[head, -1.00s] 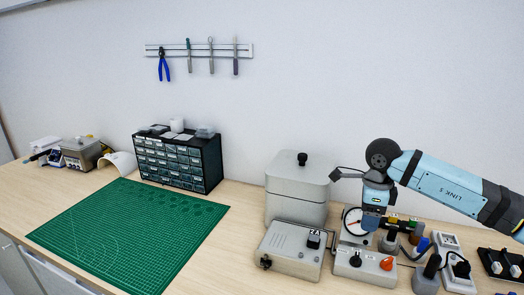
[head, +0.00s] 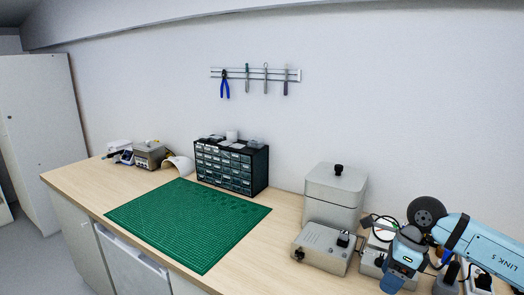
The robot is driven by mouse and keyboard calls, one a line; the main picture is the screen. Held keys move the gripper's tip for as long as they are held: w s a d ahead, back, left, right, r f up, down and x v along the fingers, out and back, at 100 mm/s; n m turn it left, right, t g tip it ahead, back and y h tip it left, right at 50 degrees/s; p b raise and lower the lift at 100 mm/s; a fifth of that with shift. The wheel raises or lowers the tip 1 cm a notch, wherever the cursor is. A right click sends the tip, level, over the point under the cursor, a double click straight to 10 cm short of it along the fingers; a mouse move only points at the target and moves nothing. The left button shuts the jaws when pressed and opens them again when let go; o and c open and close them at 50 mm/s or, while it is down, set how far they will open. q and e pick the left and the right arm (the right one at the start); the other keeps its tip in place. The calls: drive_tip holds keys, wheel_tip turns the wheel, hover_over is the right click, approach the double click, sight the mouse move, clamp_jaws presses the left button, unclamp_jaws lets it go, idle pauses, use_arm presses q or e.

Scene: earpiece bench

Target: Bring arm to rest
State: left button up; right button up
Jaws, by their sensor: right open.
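My right arm comes in from the right edge in the head view, blue and dark grey. Its gripper (head: 398,279) points down and toward the front, over the small devices at the right end of the bench. I see no object between the fingers, though the tips are small in the picture. It partly hides the white box with a dial (head: 374,255) behind it. My left gripper is not in the view.
A grey box with a black knob (head: 322,247) and a lidded metal container (head: 335,195) stand left of the gripper. A green cutting mat (head: 188,222) lies bare on the wooden bench. A drawer cabinet (head: 232,167) stands behind it. Tools hang on a wall rail (head: 256,74).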

drive_tip(key=s+a+m+t+y+p, duration=0.2)
drive_tip(key=s+a+m+t+y, duration=0.2)
drive_tip(key=a+m+y, duration=0.5)
drive_tip(key=s+a+m+t+y+p, duration=0.2)
drive_tip(key=s+a+m+t+y, duration=0.2)
drive_tip(key=a+m+y, duration=0.55)
use_arm(q)
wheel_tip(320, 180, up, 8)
drive_tip(key=p, duration=0.3)
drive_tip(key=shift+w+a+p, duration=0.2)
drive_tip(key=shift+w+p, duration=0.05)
drive_tip(key=shift+p, duration=0.15)
use_arm(e)
drive_tip(key=s+d+f+m+t+h, duration=0.1)
drive_tip(key=s+d+f+m+h, duration=0.3)
drive_tip(key=s+f+m+h, duration=0.4)
drive_tip(key=s+d+f+m+t+h, duration=0.2)
drive_tip(key=s+d+f+m+h, duration=0.3)
drive_tip(key=m, duration=1.3)
drive_tip(key=s+f+h, duration=0.3)
drive_tip(key=f+h, duration=0.3)
drive_tip(key=f, duration=0.1)
drive_tip(key=shift+s+f, duration=0.2)
drive_tip(key=shift+f, duration=0.05)
drive_tip(key=shift+d+m+t, duration=0.1)
drive_tip(key=shift+m+t, duration=0.15)
drive_tip(key=shift+t, duration=0.05)
